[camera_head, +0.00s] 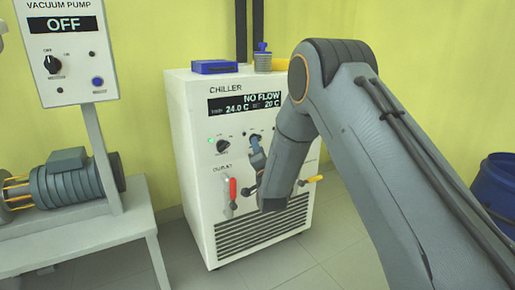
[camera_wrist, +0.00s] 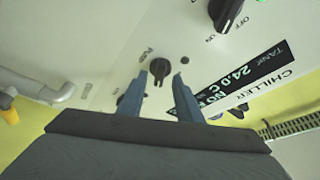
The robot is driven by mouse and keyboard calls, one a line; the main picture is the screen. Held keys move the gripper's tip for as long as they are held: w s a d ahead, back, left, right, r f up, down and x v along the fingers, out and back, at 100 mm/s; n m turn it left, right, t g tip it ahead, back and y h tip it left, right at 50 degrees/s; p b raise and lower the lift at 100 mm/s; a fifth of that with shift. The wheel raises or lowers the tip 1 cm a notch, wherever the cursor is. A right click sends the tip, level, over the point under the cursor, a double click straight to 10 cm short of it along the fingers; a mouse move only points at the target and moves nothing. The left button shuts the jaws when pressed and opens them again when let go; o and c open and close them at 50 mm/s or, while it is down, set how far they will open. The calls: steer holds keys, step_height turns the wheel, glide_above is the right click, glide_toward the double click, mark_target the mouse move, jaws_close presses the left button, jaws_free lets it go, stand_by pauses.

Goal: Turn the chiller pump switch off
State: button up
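The chiller (camera_head: 190,150) is a white cabinet whose display (camera_head: 245,102) reads NO FLOW, 24.0 C and 20 C. In the wrist view, the pump switch (camera_wrist: 160,69) is a small black knob beside a partly readable label starting "PU". A small dark lamp (camera_wrist: 185,61) is near it. My gripper (camera_wrist: 161,77) is open, with its two blue-grey fingers on either side of the knob and visible gaps; I cannot tell whether either touches. In the head view my gripper (camera_head: 257,146) is at the panel and largely hides the pump switch.
Another black knob (camera_head: 222,146) with a lit green lamp sits left of my gripper. A red-handled valve (camera_head: 233,189) and a yellow handle (camera_head: 314,179) are lower on the panel. The vacuum pump panel (camera_head: 72,55) reads OFF. A blue barrel (camera_head: 495,188) stands right.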

steer(key=shift+x, duration=1.2)
jaws_close()
steer(key=shift+f+n+b, duration=0.15)
steer(key=shift+n+b, duration=0.15)
steer(key=shift+n, duration=0.2)
steer(key=n+y, duration=0.2)
steer(key=n, duration=0.3)
steer(key=n+y, duration=0.3)
steer(key=n, duration=0.2)
steer(key=d+n+g+y+b, duration=0.1)
steer(key=n+y, duration=0.1)
steer(key=n, duration=0.3)
steer(key=shift+w+f+y, duration=0.25)
steer(key=shift+w+y, duration=0.05)
steer(key=shift+y, duration=0.1)
steer(key=shift+n, duration=0.3)
jaws_free()
